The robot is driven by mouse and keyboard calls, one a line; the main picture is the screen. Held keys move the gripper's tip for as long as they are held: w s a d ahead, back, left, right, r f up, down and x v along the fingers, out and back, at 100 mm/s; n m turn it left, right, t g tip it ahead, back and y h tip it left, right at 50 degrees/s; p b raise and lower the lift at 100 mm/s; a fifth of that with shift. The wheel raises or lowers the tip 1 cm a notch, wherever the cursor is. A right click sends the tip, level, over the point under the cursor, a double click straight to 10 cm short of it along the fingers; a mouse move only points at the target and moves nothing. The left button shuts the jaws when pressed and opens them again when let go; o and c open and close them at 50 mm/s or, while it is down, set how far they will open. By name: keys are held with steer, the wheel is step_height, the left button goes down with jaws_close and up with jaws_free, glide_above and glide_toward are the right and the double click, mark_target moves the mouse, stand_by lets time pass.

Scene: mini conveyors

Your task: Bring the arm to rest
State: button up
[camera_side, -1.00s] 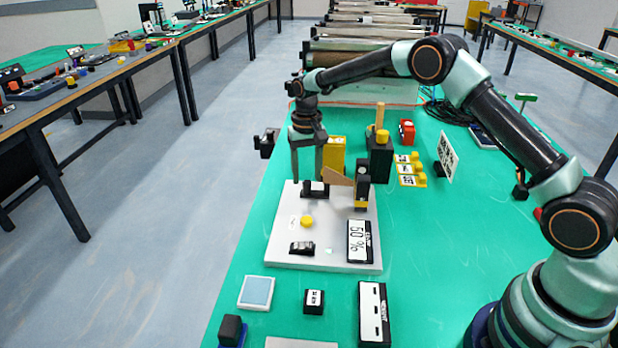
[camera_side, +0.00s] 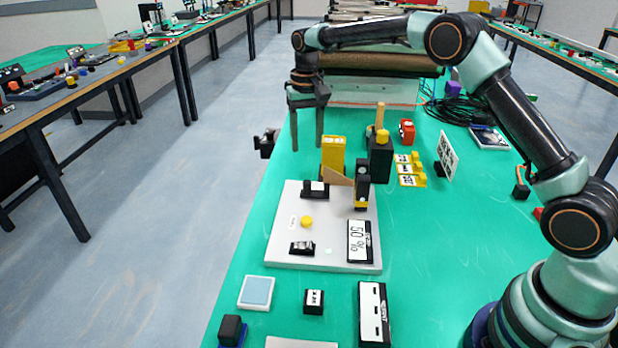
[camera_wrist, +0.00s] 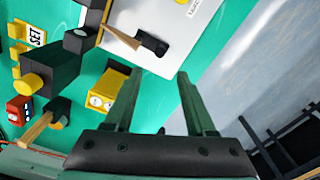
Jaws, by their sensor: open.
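My gripper (camera_side: 307,143) is open and empty in the side view. The yellow block (camera_wrist: 108,90) stands left of the left finger in that view.
A tall black block with a yellow knob (camera_side: 380,158), a red box (camera_side: 407,131) and yellow labelled pieces (camera_side: 410,171) stand right of the yellow block. A standing sign (camera_side: 447,157) is farther right. A conveyor (camera_side: 375,90) lies behind my gripper. Bare green table lies right of the board.

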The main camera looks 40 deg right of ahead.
steer(key=s+r+n+t, duration=0.2)
steer(key=s+r+t, duration=0.1)
steer(key=s+r, duration=0.9)
steer(key=s+f+n+t, duration=0.2)
steer(key=s, duration=1.2)
steer(key=shift+d+f+t, duration=0.2)
steer(key=shift+f+t, duration=0.05)
steer(key=shift+t, duration=0.05)
